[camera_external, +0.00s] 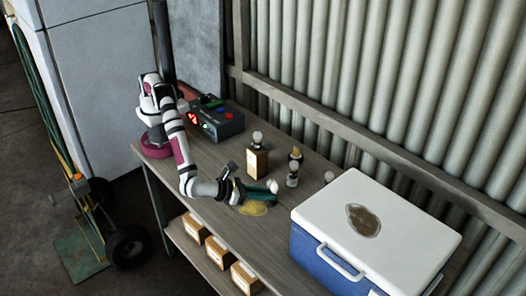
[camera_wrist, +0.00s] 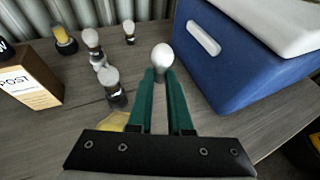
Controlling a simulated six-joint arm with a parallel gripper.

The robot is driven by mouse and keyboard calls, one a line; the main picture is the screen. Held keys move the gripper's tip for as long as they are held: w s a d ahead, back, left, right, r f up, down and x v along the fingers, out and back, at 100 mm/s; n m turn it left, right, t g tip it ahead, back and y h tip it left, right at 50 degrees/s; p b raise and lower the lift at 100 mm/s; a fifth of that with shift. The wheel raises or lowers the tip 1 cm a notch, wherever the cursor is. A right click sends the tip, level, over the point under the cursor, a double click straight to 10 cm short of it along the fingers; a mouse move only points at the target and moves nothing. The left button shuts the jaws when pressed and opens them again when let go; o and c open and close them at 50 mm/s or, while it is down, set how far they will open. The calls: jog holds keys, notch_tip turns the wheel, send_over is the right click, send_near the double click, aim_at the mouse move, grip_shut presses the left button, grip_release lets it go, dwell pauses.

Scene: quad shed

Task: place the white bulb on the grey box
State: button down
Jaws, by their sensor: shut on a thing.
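My gripper (camera_external: 266,187) has long green fingers, and they are closed on a white bulb (camera_external: 272,185) above the middle of the bench. In the wrist view the bulb (camera_wrist: 162,56) sits at the fingertips (camera_wrist: 160,76), its round white glass pointing away from the palm; its base is mostly hidden. A dark grey box (camera_external: 232,124) with red digits and coloured buttons stands on the bench near my arm's base, well behind and left of my gripper. It is not in the wrist view.
A brown labelled box (camera_external: 256,163) and several other bulbs, such as one on a dark holder (camera_external: 292,172), stand behind my gripper. A blue cooler (camera_external: 325,262) with a white lid fills the right. A yellow patch (camera_external: 252,208) lies on the bench (camera_external: 215,210). Cartons sit below.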

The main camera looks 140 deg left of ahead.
notch_tip(320, 180, up, 10)
jog(key=s+a+n+g+y, duration=0.15)
jog(key=s+a, duration=0.35)
jog(key=s, duration=0.9)
jog(key=s+a+n+g, duration=0.3)
jog(key=s+a, duration=0.2)
jog(key=s, duration=0.9)
jog(key=shift+m, duration=0.25)
jog(key=a+f, duration=0.3)
jog(key=f, duration=0.2)
jog(key=s+a+f, duration=0.1)
jog(key=a+f, duration=0.3)
jog(key=f, duration=0.2)
jog(key=a+f, duration=0.4)
jog(key=f, duration=0.1)
jog(key=shift+s+f, duration=0.15)
jog(key=shift+s, duration=0.2)
jog(key=shift+f, duration=0.1)
jog(key=c, duration=0.8)
grip_release()
jog(key=shift+c, duration=0.2)
